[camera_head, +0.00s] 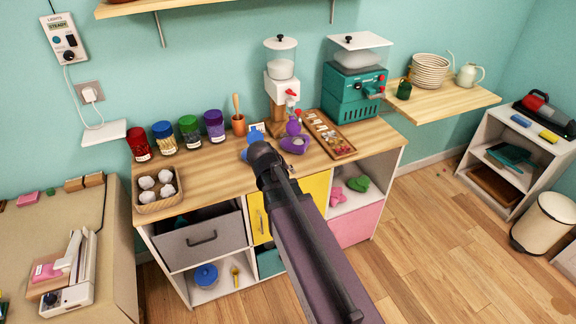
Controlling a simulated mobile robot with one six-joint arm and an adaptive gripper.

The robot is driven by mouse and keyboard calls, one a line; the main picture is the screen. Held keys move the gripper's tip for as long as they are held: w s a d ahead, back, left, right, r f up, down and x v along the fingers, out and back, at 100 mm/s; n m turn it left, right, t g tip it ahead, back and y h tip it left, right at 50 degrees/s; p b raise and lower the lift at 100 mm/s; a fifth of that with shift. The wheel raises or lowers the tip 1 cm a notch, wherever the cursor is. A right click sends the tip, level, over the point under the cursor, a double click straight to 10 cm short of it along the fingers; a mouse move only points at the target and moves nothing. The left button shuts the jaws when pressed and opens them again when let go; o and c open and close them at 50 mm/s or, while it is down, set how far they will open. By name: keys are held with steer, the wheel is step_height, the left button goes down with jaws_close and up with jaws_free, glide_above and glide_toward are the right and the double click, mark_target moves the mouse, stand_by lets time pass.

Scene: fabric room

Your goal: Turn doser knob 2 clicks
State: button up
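The doser (281,90) stands at the back of the wooden counter. My arm (303,235) reaches up from the bottom to the counter, ending around small purple and blue parts (294,145) just below the doser. I cannot clearly make out my gripper's fingers or whether they touch anything. The knob looks uncovered.
A teal machine (354,92) stands right of the doser, with a wooden tray (330,138) of small items before it. Several coloured jars (189,132) and a wooden mortar (238,124) stand to the left. A shelf (440,103) holds plates.

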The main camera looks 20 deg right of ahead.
steer(key=s+a+f+g+y, duration=0.3)
steer(key=s+a+y, duration=0.3)
steer(key=s+a, duration=0.3)
steer(key=shift+s+a+f+m, duration=0.15)
steer(key=shift+s+a+m, duration=0.2)
steer(key=shift+s, duration=0.8)
